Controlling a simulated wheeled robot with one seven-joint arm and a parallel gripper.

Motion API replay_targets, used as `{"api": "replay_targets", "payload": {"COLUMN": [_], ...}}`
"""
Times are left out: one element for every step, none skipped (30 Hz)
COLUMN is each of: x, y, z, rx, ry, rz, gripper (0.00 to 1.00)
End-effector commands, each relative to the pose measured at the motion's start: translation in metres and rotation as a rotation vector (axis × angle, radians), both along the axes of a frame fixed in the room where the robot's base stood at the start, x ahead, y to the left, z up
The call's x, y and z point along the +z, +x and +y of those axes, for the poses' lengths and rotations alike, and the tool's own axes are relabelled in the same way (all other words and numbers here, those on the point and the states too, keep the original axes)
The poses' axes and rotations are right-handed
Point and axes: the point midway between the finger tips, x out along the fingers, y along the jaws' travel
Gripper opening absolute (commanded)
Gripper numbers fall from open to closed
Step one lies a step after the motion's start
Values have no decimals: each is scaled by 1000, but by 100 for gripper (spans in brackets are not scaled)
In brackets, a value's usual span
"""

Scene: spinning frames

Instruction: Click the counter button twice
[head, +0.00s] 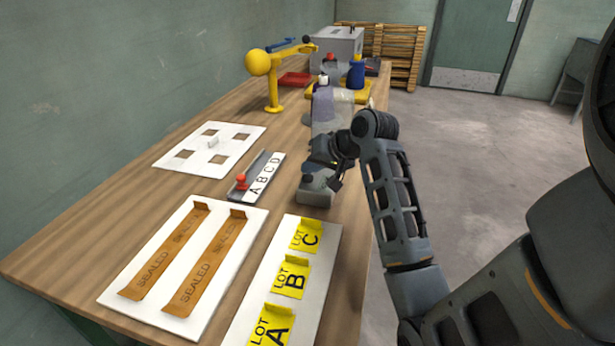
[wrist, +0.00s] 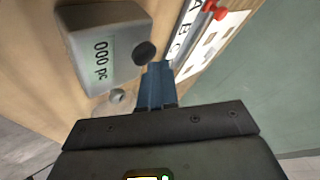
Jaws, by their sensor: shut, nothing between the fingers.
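The counter is a grey box (wrist: 84,56) with a display reading "000 pc". A round black button (wrist: 144,53) sits on it, and a small grey knob (wrist: 116,96) shows at its side. In the head view the counter (head: 316,196) stands on the table near its right edge, partly under my arm's end. My gripper (wrist: 160,66) is shut and empty, its blue fingers together. In the wrist view the fingertips appear right beside the button; I cannot tell whether they touch it.
A slider strip lettered A B C D with a red knob (head: 241,181) lies left of the counter. A white board with yellow LOT tabs (head: 291,277) and one with brown SEALED strips (head: 205,263) lie nearer. A yellow lever stand (head: 272,85) stands farther back.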

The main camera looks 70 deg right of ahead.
Motion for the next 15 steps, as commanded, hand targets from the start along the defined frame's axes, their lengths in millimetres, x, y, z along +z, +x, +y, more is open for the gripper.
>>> {"api": "replay_targets", "payload": {"x": [-1, -1, -1, -2, -2, -3, -3, -3, -4, -4, -4, -5, -5, -6, -6], "y": [0, 0, 0, 0, 0, 0, 0, 0, 0, 0, 0, 0, 0, 0, 0], "z": [0, 0, 0, 0, 0, 0, 0, 0, 0, 0, 0, 0, 0, 0, 0], "rx": [0, 0, 0, -1, -1, -1, -1, -1, -1, -1, -1, -1, 0, 0, 0], "ry": [0, 0, 0, 1, 1, 1, 1, 1, 1, 1, 1, 1, 1, 1, 1], "rz": [0, 0, 0, 0, 0, 0, 0, 0, 0, 0, 0, 0, 0, 0, 0], "gripper": [0, 0, 0, 0, 0, 0, 0, 0, 0, 0, 0, 0, 0, 0, 0]}}
